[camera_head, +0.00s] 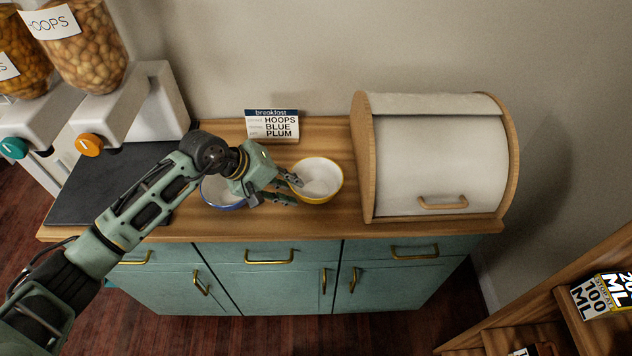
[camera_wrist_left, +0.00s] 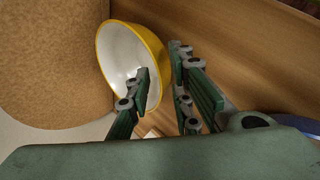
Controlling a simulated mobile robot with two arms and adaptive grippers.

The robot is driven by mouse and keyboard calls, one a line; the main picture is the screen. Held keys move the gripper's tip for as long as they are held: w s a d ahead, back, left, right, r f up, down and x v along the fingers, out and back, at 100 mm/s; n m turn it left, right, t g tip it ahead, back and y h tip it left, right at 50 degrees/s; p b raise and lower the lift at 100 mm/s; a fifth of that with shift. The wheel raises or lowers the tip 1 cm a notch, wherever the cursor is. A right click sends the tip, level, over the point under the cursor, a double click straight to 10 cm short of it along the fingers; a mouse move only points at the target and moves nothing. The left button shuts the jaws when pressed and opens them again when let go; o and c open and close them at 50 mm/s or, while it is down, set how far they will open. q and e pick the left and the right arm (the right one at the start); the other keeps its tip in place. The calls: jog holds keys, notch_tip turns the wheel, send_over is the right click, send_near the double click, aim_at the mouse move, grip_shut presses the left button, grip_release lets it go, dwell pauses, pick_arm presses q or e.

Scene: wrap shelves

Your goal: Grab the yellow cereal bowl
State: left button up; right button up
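The yellow cereal bowl (camera_head: 320,178), yellow outside with a white inside, stands upright on the wooden counter, left of the bread box. My left gripper (camera_head: 297,193) is at the bowl's left side. In the left wrist view, the bowl (camera_wrist_left: 118,55) shows with its wall between the spread fingers of the gripper (camera_wrist_left: 160,66). One finger shows over the white inside, the other outside the wall. The fingers look apart, with a gap around the rim; whether one touches cannot be told. My right gripper is not in view.
A blue-rimmed bowl (camera_head: 213,190) sits under my left wrist, partly hidden. The bread box (camera_head: 440,150) stands close on the right. A breakfast card (camera_head: 272,125) stands behind. Cereal dispensers (camera_head: 90,60) and a dark mat (camera_head: 100,185) are at the left. The counter's front strip is clear.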

aim_at(299, 188)
pick_arm(q)
jog(key=shift+p+x, duration=0.65)
jog(key=shift+x, duration=1.4)
jog(key=shift+a, duration=0.1)
jog(key=shift+c, duration=0.3)
grip_shut()
jog(key=shift+w+r, duration=0.1)
